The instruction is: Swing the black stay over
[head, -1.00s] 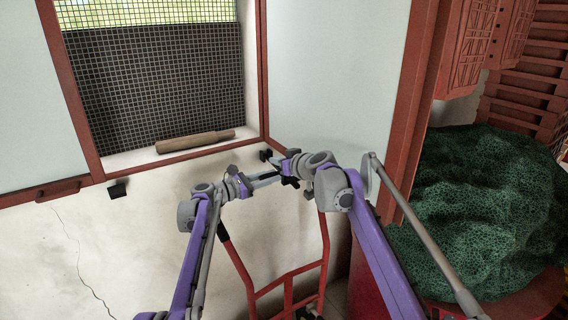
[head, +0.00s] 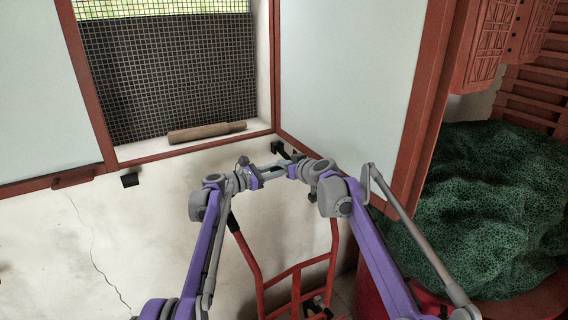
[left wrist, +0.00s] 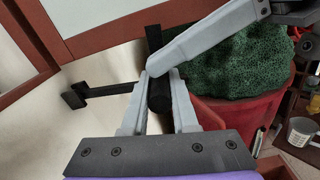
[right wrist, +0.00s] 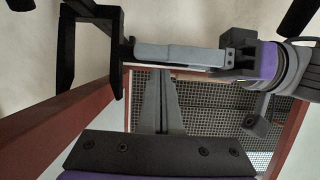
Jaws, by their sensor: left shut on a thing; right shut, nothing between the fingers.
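The black stay (left wrist: 158,95) is a dark bar between the fingers of my left gripper (left wrist: 157,88) in the left wrist view. My left gripper is shut on it. My right gripper's closed grey fingers (left wrist: 165,65) come in from the upper right and cross just above the bar, empty; whether they touch it I cannot tell. A black wall bracket (left wrist: 75,95) shows left of the bar. In the head view both grippers, left (head: 270,172) and right (head: 294,170), meet below the window's lower right corner, and the arms largely hide the stay there.
A white red-framed panel (head: 350,70) stands right of the meshed window (head: 170,75). A wooden roller (head: 207,132) lies on the sill. A second black bracket (head: 130,180) is on the wall at left. A red hand truck (head: 295,275) stands below; green netting (head: 480,200) fills the right.

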